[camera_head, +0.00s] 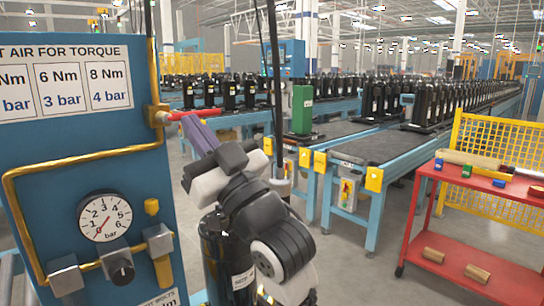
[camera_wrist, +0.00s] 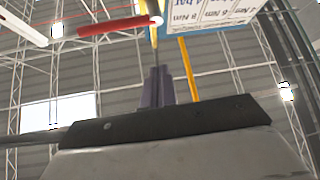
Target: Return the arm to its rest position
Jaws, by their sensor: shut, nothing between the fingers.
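My arm is raised in front of the blue panel's right edge in the head view. My gripper (camera_head: 197,133) has purple fingers pointing up and to the left, closed together and empty. The fingers also show in the wrist view (camera_wrist: 157,88), side by side, with nothing between them. A red lever (camera_head: 188,114) sits on the brass valve at the panel's edge, just above the fingertips. In the wrist view the red lever (camera_wrist: 112,27) lies beyond the fingertips, apart from them in the picture.
The blue panel (camera_head: 90,165) carries a gauge (camera_head: 104,217), a black knob (camera_head: 119,268) and yellow pipes. Conveyors (camera_head: 365,148) with black compressors run behind my arm. A red cart (camera_head: 470,238) with small parts stands at the right. Grey floor lies between.

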